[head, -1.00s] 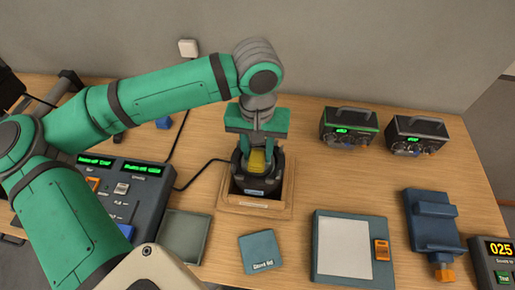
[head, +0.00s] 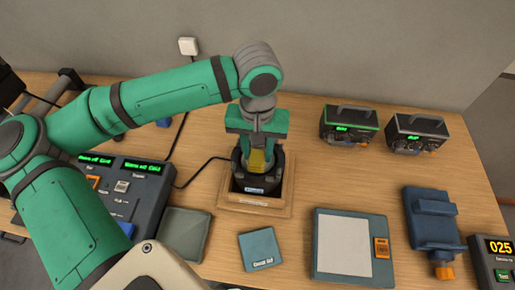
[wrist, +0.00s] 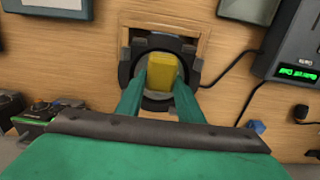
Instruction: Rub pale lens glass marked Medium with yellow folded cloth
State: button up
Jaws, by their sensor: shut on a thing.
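My gripper (wrist: 161,92) is shut on the yellow folded cloth (wrist: 162,72), between its two green fingers. The cloth also shows in the head view (head: 257,161), below my green gripper body. It is held over a round black lens housing (head: 239,166), inside the ring as the wrist view shows. I cannot tell whether the cloth touches the glass; the cloth and fingers hide most of it. The housing stands on a square wooden base (head: 285,200) with a small label at its front. The label is too small to read.
A fader console (head: 148,195) stands at left. A grey-green pad (head: 181,235), a blue-grey card (head: 260,248) and a framed white panel (head: 343,246) lie in front. Two handled boxes (head: 348,126) (head: 416,132) stand at back right, with a blue clamp-like device (head: 433,220) nearer. Bare wood lies between.

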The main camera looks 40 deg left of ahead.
jog(key=shift+f, duration=0.55)
jog(key=shift+w, duration=0.15)
jog(key=shift+w+a, duration=0.65)
jog(key=shift+w, duration=0.35)
jog(key=shift+w+a, duration=0.6)
jog(key=shift+w, duration=0.35)
jog(key=shift+w+a, duration=0.2)
jog(key=shift+w, duration=0.05)
jog(key=shift+c, duration=0.8)
jog(key=shift+w+a+r, duration=0.15)
jog(key=shift+w+r, duration=0.05)
jog(key=shift+w, duration=0.05)
jog(key=shift+s, duration=0.15)
jog(key=shift+s+d, duration=0.7)
jog(key=shift+s, duration=0.25)
jog(key=shift+s+d+f, duration=0.1)
jog(key=shift+s+d, duration=0.35)
jog(key=shift+s, duration=0.3)
jog(key=shift+s+d+f, duration=0.1)
jog(key=shift+s+d, duration=0.35)
jog(key=shift+s, duration=0.3)
